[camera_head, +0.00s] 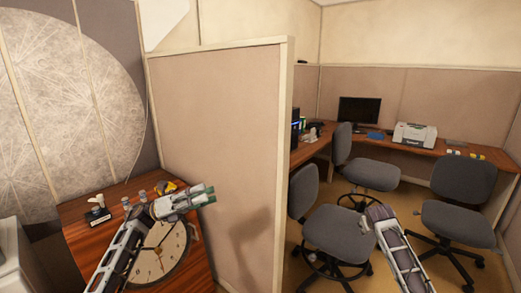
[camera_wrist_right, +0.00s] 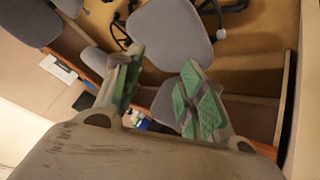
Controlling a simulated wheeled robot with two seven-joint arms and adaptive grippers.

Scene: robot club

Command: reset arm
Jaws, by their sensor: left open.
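My left gripper (camera_head: 207,196) is over the wooden table at the left, above the edge of a round clock face. Its fingers point right toward the beige partition, and nothing shows between them. My right arm comes in at the lower right of the head view, with the right gripper (camera_head: 366,224) in front of a grey chair. In the right wrist view, the right gripper (camera_wrist_right: 158,92) has its two green-padded fingers spread apart. The gap between them is empty, with chairs and floor behind.
A beige partition (camera_head: 215,130) stands between the wooden table (camera_head: 85,240) and an office area. The round clock (camera_head: 150,265) lies on the table with small items behind it. Several grey chairs (camera_head: 458,215) stand before a desk with a monitor (camera_head: 359,110) and a printer (camera_head: 414,135).

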